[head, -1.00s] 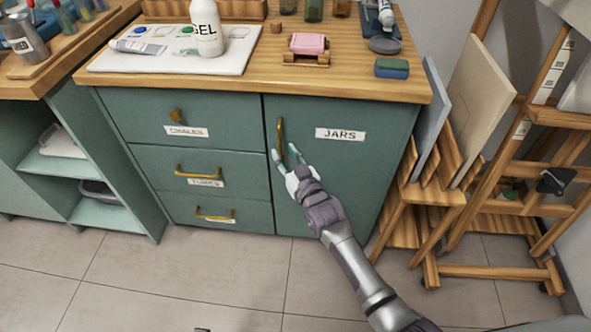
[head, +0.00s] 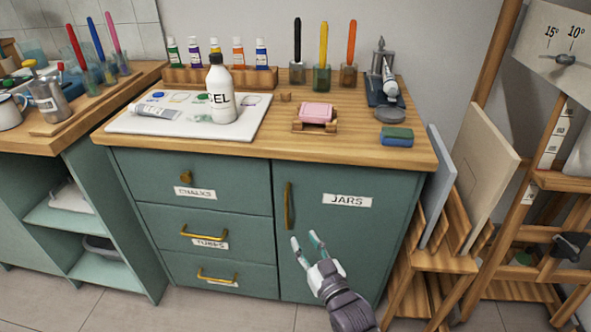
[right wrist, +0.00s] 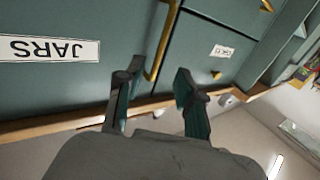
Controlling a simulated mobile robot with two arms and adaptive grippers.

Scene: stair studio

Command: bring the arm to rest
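My right gripper (head: 306,243) is open and empty in the head view, in front of the lower part of the green JARS door (head: 345,232). The door is shut, and its brass handle (head: 289,206) is above and left of the fingertips, apart from them. In the right wrist view my two fingers (right wrist: 155,88) are spread with nothing between them; the handle (right wrist: 158,55) shows beyond them, with the JARS label (right wrist: 48,48) at the left. My left gripper is in neither view.
The wooden counter (head: 285,148) holds a white gel bottle (head: 221,92), a pink block (head: 316,112) and a green-blue sponge (head: 397,136). Shut drawers (head: 205,225) are left of the door. A canvas rack (head: 440,250) and an easel (head: 545,180) stand at the right.

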